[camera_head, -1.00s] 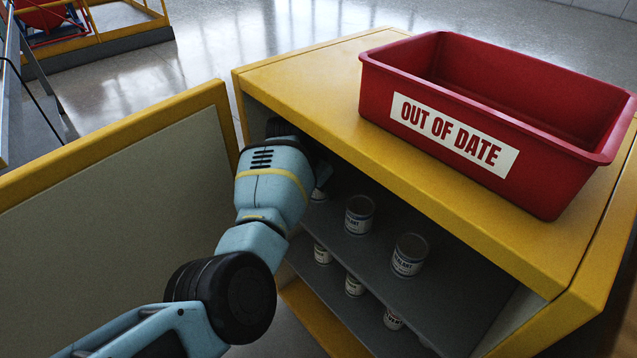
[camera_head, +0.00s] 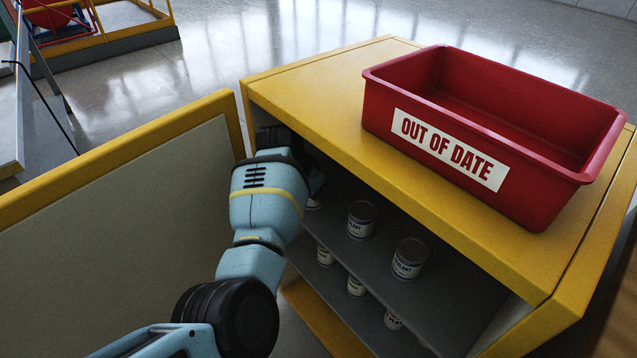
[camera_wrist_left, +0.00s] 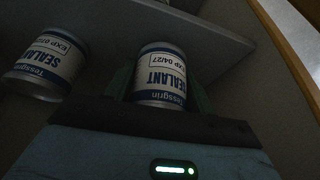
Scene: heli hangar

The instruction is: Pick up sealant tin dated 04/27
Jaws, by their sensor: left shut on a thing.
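The sealant tin marked EXP 04/27 (camera_wrist_left: 160,75) is in the middle of the left wrist view, between the fingers of my left gripper (camera_wrist_left: 160,95). The gripper is shut on it. Its label reads upside down in that view. In the head view my left arm reaches into the open yellow cabinet (camera_head: 420,215) at its left side, and the wrist (camera_head: 268,190) hides the fingers and most of the held tin. My right gripper is not in view.
Another sealant tin (camera_wrist_left: 47,65), its date partly readable, is left of the held one. More tins stand on the upper shelf (camera_head: 361,220) (camera_head: 408,258) and lower shelf. A red OUT OF DATE bin (camera_head: 545,200) sits on top. The open door (camera_head: 130,230) is left of my arm.

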